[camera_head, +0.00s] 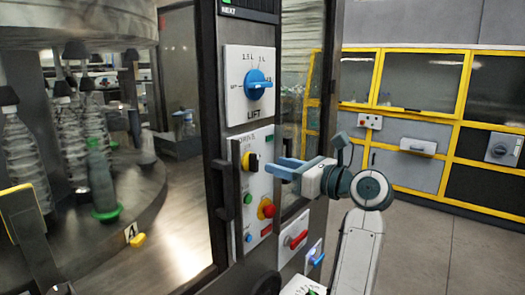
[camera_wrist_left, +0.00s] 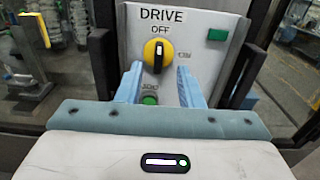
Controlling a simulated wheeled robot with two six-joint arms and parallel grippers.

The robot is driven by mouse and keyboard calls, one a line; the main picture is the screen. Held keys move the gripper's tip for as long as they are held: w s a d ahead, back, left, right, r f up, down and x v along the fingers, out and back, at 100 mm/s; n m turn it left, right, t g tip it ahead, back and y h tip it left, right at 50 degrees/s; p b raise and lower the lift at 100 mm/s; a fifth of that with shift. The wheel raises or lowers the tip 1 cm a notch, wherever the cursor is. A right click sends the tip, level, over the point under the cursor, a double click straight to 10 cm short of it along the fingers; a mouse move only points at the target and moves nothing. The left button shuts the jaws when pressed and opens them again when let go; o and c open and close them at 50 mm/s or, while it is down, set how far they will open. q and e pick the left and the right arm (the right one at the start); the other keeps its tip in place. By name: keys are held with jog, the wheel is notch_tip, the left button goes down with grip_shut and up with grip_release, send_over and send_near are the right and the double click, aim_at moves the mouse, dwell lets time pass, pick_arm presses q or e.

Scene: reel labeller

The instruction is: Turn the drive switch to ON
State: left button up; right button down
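The drive switch (camera_head: 250,162) is a yellow round knob with a black handle on a pale panel. In the left wrist view the switch (camera_wrist_left: 157,52) sits under the words DRIVE and OFF, with ON marked to its right. Its black handle stands about upright, in line with OFF. My left gripper (camera_head: 273,165) has blue fingers pointing at the panel from the right. In the left wrist view the gripper (camera_wrist_left: 160,78) is open, its fingers apart on either side below the switch, with nothing between them. Contact with the switch does not show. My right gripper is not in view.
A blue LIFT dial (camera_head: 257,84) is above the switch. A red and yellow knob (camera_head: 266,208) and a red-handled switch (camera_head: 297,240) are below. A green JOG button (camera_wrist_left: 150,99) shows between the fingers. A carousel with bottles (camera_head: 100,170) stands left; open floor (camera_head: 440,250) lies right.

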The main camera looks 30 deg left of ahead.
aim_at(258, 160)
pick_arm(q)
jog(key=shift+a+r+p, duration=0.2)
jog(key=shift+a+p, duration=0.4)
jog(key=shift+p, duration=0.05)
jog(key=a+p, duration=0.1)
jog(key=a, duration=0.2)
jog(key=shift+w+a+f, duration=0.1)
jog(key=shift+a, duration=0.2)
jog(key=shift+a+f, duration=0.1)
jog(key=shift+a, duration=0.35)
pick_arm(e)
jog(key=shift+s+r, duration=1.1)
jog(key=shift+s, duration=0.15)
pick_arm(q)
grip_shut()
